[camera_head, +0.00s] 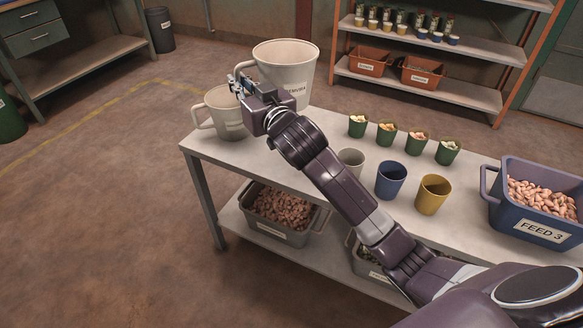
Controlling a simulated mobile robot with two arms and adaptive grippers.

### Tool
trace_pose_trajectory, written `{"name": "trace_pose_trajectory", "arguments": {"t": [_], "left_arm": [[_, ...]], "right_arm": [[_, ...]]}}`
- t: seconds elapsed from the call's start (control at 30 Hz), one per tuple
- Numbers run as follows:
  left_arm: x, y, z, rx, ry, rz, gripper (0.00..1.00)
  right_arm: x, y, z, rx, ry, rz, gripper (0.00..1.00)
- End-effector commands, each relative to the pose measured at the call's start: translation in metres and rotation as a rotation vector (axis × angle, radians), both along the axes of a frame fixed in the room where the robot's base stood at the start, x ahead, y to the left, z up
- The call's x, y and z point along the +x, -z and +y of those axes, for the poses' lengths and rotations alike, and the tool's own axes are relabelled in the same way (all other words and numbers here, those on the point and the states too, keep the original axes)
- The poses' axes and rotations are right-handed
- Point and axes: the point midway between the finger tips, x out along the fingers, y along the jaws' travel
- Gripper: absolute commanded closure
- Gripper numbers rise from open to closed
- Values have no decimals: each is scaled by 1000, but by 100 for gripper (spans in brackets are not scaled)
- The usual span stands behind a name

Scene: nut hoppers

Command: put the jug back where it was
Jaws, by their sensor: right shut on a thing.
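A large cream jug (291,62) with a label on its side is at the far left corner of the table (325,128). Its handle is on its left side. My right gripper (237,82) is at that handle and appears shut on it, though its fingers partly hide the contact. My left gripper is out of view.
Several small green cups (358,126) of nuts stand along the table's far side. White (350,162), blue (391,181) and yellow (432,195) cups stand nearer. A blue FEED 3 hopper (535,226) is at right. A bin of nuts (262,229) sits on the lower shelf.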

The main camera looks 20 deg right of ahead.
Motion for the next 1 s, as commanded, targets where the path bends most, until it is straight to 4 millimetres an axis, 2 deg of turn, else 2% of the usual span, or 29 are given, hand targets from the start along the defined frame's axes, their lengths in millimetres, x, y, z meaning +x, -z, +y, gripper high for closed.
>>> {"name": "trace_pose_trajectory", "arguments": {"t": [0.03, 0.2, 0.37, 0.47, 0.67, 0.83, 1.0], "left_arm": [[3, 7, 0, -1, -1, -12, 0], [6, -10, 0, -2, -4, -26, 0], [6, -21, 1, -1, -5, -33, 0], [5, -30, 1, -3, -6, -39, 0], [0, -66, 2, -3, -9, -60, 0], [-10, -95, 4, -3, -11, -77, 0], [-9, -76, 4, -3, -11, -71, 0]], "right_arm": [[10, 8, -6, -2, 9, -8, 100], [29, 1, -21, -2, 32, -6, 100], [36, -3, -28, -1, 43, -2, 100], [38, 6, -29, -1, 45, 2, 100], [37, 47, -29, 0, 45, 2, 100], [37, 91, -29, -2, 44, 3, 100], [37, 137, -29, -2, 45, 3, 100]]}}
